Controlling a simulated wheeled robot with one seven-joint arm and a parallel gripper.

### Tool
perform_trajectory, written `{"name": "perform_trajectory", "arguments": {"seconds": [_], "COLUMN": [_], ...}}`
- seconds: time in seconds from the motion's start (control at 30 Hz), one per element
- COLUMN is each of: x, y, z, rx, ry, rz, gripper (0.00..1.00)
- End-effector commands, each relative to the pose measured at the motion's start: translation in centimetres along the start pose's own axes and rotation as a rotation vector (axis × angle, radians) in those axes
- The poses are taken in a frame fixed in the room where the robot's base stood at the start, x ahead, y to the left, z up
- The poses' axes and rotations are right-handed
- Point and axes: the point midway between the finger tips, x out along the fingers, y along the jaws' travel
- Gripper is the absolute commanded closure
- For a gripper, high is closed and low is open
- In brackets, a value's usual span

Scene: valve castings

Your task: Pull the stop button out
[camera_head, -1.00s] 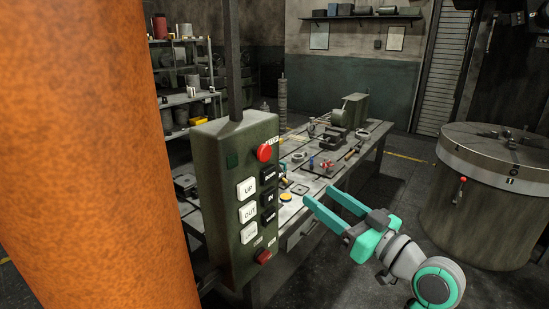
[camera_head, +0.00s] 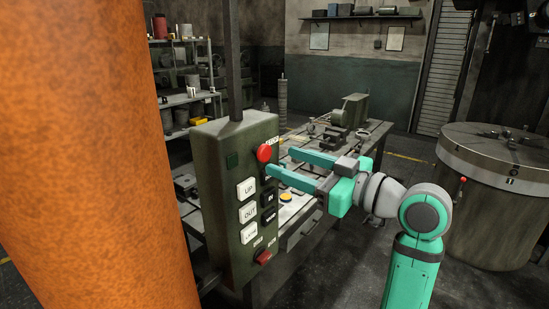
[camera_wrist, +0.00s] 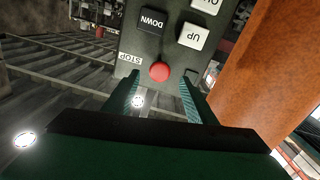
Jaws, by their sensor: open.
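The red stop button (camera_head: 264,153) sticks out near the top of the front of a dark green control box (camera_head: 213,185). In the wrist view, which is upside down, the red button (camera_wrist: 159,72) sits beside the STOP label. My gripper (camera_head: 281,161) is open, with its teal fingers pointing at the button from the right. In the wrist view my gripper (camera_wrist: 160,88) has one finger on each side of the button, with gaps on both sides. I cannot tell how far the tips reach past it. Nothing is held.
White and black push buttons (camera_head: 247,188) and a second red button (camera_head: 263,257) lie lower on the box. An orange column (camera_head: 95,150) stands close on the left. A workbench (camera_head: 378,128) with tools is behind, and a round drum (camera_head: 490,215) stands at right.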

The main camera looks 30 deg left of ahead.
Motion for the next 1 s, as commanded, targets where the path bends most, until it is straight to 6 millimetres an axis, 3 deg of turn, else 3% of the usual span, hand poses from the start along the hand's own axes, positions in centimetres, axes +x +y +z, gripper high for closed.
{"name": "perform_trajectory", "arguments": {"seconds": [0.1, 0.33, 0.67, 0.73, 0.9, 1.0], "x": [2.0, 4.2, 4.6, 4.6, 4.5, 4.3], "y": [-0.1, -0.1, -0.1, -0.1, 0.0, 0.1], "z": [0.0, 0.0, 0.0, 0.0, 0.0, 0.0], "rx": [0.000, 0.001, 0.000, 0.000, 0.000, 0.000], "ry": [0.000, 0.000, 0.000, 0.000, 0.000, 0.000], "rz": [-0.002, -0.002, -0.001, -0.001, 0.000, 0.001], "gripper": [0.49, 0.49, 0.49, 0.58, 0.99, 1.00]}}
